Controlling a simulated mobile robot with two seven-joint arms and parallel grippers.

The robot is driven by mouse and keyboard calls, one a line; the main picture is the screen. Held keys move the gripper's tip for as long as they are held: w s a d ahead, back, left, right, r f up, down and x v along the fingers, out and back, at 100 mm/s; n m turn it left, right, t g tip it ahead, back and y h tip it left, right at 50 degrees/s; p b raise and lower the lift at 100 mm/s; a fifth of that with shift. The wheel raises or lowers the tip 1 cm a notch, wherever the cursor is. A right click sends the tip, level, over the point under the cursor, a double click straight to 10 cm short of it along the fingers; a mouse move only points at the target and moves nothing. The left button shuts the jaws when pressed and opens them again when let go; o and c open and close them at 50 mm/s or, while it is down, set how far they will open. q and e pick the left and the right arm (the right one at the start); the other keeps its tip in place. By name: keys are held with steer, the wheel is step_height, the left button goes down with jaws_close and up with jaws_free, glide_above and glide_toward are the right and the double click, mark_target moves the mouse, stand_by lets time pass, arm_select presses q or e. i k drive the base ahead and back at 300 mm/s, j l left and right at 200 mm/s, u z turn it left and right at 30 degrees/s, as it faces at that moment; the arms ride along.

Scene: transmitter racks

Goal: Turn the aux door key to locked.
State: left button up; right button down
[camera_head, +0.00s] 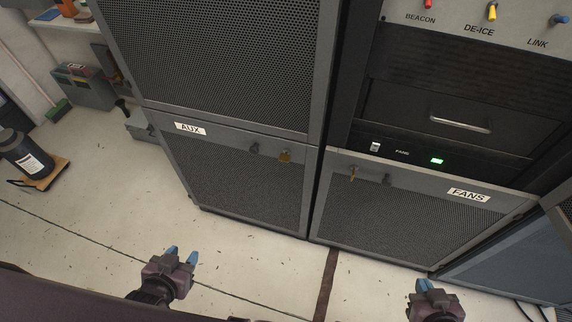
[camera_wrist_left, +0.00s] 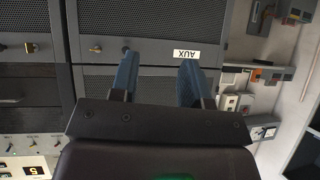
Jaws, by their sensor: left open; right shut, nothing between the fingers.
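The AUX door (camera_head: 240,185) is the lower left mesh door, closed, with a white AUX label (camera_head: 190,128). A brass key (camera_head: 285,156) sits at its upper right, beside a dark knob (camera_head: 253,148). The key also shows in the left wrist view (camera_wrist_left: 95,48), where the picture is upside down. It is too small to tell its turn position. My left gripper (camera_head: 182,255) is open and empty, in front of the door and well apart from the key. My right gripper (camera_head: 424,286) is shut and empty, low in front of the FANS door.
The FANS door (camera_head: 400,215) to the right has a similar brass key (camera_head: 352,173) and dark knob. Above it are a drawer handle (camera_head: 460,124) and coloured switches. A black canister (camera_head: 25,155) stands at the left. The floor before the racks is clear.

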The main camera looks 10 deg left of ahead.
mark_target(285, 157)
steer(key=k+l+u, duration=0.1)
steer(key=l, duration=0.25)
steer(key=k+l+u, duration=0.1)
steer(key=l, duration=0.3)
steer(key=k+l, duration=0.15)
steer(key=l, duration=0.2)
steer(key=k+l+u, duration=0.15)
steer(key=l, duration=0.2)
